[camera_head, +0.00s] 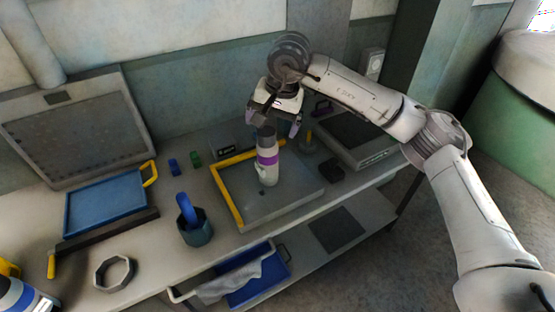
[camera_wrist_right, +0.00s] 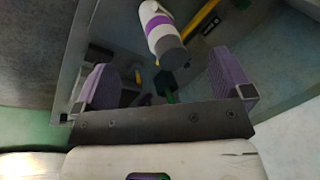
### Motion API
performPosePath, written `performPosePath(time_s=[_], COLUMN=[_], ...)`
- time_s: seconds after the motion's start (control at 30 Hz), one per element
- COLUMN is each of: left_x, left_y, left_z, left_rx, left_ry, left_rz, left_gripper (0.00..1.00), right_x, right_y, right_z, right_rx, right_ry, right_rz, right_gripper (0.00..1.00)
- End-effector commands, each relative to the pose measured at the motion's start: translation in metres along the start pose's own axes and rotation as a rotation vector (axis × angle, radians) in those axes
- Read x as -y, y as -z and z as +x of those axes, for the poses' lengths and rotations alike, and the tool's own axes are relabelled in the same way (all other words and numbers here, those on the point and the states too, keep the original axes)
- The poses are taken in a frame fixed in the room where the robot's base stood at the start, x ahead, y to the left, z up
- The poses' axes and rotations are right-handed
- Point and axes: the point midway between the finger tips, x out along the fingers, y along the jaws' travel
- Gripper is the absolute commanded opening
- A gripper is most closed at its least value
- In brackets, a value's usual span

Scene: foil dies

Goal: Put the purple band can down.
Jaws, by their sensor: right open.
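The purple band can (camera_head: 267,172) is white with a purple band and a dark grey top. In the head view it stands about upright on a grey plate (camera_head: 290,196) with a yellow edge. My right gripper (camera_head: 273,122) is above it, fingers pointing down, near the can's top. In the right wrist view the can (camera_wrist_right: 157,22) shows beyond the open right gripper (camera_wrist_right: 166,86), with its grey end toward me. Both fingers show apart from it there. My left gripper is not in view.
A dark cup (camera_head: 196,234) holding a blue item stands left of the plate. A blue tray (camera_head: 105,203), a grey ring (camera_head: 114,273) and small blue and green blocks are further left. A grey box (camera_head: 355,142) stands right. A blue bin (camera_head: 262,282) is on the lower shelf.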

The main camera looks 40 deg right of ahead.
Motion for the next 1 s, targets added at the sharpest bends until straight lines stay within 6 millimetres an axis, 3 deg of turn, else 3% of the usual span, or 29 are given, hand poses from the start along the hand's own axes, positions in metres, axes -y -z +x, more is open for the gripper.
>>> performPosePath(time_s=[0.13, 0.4, 0.57, 1.0], left_x=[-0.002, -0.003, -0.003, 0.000], left_y=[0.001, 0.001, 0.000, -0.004], left_z=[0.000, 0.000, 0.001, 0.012], left_rx=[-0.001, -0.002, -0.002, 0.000], left_ry=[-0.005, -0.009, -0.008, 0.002], left_rz=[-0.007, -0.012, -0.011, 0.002], left_gripper=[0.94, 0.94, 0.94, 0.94], right_x=[0.003, 0.004, 0.004, 0.006], right_y=[0.031, 0.035, 0.036, 0.051], right_z=[-0.004, -0.005, 0.002, 0.068], right_rx=[-0.201, -0.224, -0.221, -0.219], right_ry=[-0.013, -0.047, -0.056, -0.057], right_rz=[-0.287, -0.651, -0.725, -0.733], right_gripper=[0.98, 0.98, 0.98, 0.98])
